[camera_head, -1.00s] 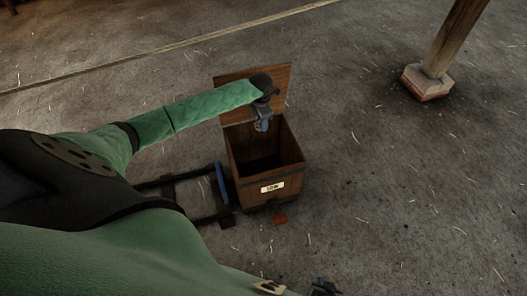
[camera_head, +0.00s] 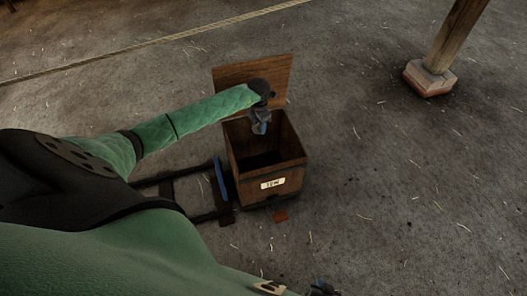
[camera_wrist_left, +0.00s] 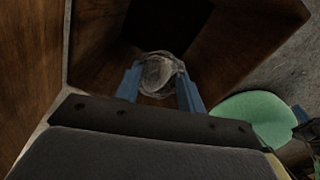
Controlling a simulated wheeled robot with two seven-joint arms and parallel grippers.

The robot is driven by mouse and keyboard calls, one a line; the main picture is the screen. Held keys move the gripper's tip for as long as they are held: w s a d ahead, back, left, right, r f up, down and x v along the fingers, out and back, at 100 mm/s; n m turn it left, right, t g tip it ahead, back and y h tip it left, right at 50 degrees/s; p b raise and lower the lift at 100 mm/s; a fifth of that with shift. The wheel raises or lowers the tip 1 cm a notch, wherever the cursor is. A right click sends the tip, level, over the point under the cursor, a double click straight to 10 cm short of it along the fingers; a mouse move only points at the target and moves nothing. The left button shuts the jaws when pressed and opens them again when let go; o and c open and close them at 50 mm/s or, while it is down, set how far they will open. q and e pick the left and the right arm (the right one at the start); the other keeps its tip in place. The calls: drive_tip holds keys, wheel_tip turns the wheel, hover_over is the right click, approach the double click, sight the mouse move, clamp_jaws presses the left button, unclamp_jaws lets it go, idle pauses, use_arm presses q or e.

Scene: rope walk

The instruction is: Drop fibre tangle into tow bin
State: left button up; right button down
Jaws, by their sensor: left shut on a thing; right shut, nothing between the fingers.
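The tow bin (camera_head: 265,180) is an open wooden box with a white label and its lid (camera_head: 252,80) raised at the back. My left gripper (camera_head: 261,127) points down at the bin's mouth near its back left. In the left wrist view the blue fingers (camera_wrist_left: 160,88) are shut on the fibre tangle (camera_wrist_left: 159,73), a pale wispy clump. The bin's dark inside (camera_wrist_left: 175,30) shows beyond it. In the head view the tangle is too small to make out. My right gripper (camera_head: 321,287) is at the bottom edge, partly cut off, shut and empty.
A dark rail frame with a blue bar (camera_head: 219,182) lies left of the bin. A wooden post on a brick-edged footing (camera_head: 430,78) stands at the back right. A rope (camera_head: 150,48) runs across the back. The straw-strewn floor (camera_head: 400,190) at right is clear.

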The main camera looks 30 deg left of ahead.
use_arm(q)
drive_tip(key=o, duration=1)
drive_tip(key=shift+r, duration=3.85)
